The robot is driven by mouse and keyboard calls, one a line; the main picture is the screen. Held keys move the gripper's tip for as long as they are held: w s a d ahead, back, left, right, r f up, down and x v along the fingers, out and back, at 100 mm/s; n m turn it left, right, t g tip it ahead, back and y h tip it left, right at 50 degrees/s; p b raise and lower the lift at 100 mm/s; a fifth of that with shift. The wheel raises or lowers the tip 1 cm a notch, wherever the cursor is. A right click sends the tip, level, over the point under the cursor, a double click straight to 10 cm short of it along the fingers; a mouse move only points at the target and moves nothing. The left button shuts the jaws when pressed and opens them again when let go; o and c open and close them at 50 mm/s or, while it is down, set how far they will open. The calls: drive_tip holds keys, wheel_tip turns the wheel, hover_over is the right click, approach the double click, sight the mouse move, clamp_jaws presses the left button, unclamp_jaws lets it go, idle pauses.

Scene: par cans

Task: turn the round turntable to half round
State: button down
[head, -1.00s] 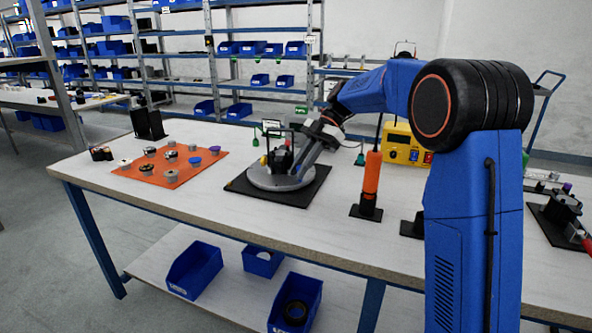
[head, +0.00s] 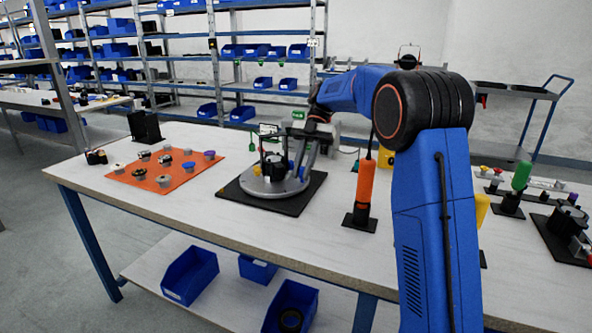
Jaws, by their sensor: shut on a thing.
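The round grey turntable (head: 258,188) sits on a black square base plate (head: 232,193) on the workbench, with a black part (head: 273,165) standing on it. My gripper (head: 299,172) is at the right side of the turntable, low over its disc. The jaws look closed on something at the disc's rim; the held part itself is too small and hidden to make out. A small blue spot and a yellow spot show beside the jaws.
An orange mat (head: 148,181) with several small round parts lies left of the turntable. An orange-handled tool (head: 363,190) stands upright to the right, near my arm. Blue bins (head: 190,273) sit on the lower shelf. Bare bench lies in front of the turntable.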

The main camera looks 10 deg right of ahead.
drive_tip(key=shift+w+d+f+n+g+h, duration=0.1)
drive_tip(key=shift+w+d+n+g+h, duration=0.2)
drive_tip(key=shift+n, duration=0.2)
drive_tip(key=shift+w, duration=0.15)
drive_tip(key=c, duration=1.7)
unclamp_jaws()
drive_tip(key=shift+o, duration=0.2)
